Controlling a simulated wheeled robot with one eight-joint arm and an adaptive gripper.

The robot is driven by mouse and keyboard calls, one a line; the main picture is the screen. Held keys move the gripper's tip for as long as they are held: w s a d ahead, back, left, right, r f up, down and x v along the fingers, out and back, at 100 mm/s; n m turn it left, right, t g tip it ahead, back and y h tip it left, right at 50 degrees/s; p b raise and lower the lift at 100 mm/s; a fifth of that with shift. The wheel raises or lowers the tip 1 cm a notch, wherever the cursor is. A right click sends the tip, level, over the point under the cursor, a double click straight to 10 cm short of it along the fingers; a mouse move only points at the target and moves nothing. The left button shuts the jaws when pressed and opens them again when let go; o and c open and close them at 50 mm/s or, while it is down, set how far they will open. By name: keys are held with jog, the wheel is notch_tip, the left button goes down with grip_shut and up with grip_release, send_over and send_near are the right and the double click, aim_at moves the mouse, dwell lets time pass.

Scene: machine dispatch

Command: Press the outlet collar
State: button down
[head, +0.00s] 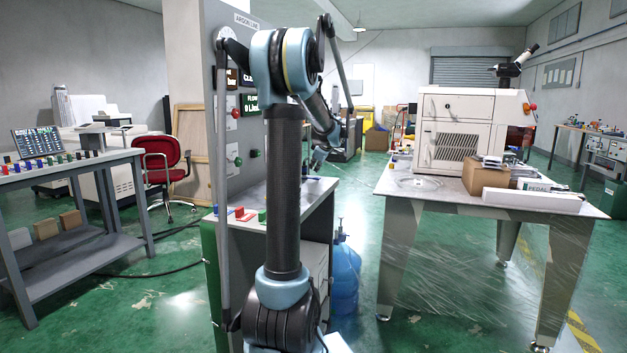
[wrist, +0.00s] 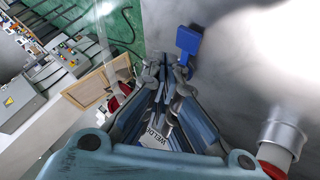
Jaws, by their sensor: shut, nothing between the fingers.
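The wrist view shows a silver cylinder (wrist: 283,136) with a red band (wrist: 273,168) at the lower right, standing out from a grey surface. It may be the outlet collar, but I cannot be sure. A blue paddle-shaped part (wrist: 188,42) lies just beyond my fingertips; I cannot tell whether they touch it. My gripper (wrist: 166,75) is shut and empty, with the cylinder to its right and apart from it. In the head view my gripper (head: 319,160) is small, beyond my arm and over the far part of the bench top.
The grey argon line panel (head: 222,150) stands left of my arm, with displays and a red knob (head: 236,113). A table (head: 398,184) with a white machine (head: 455,128) stands right. Green floor lies between.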

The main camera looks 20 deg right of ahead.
aim_at(315, 178)
jog(key=shift+r, duration=0.1)
jog(key=shift+r, duration=2.4)
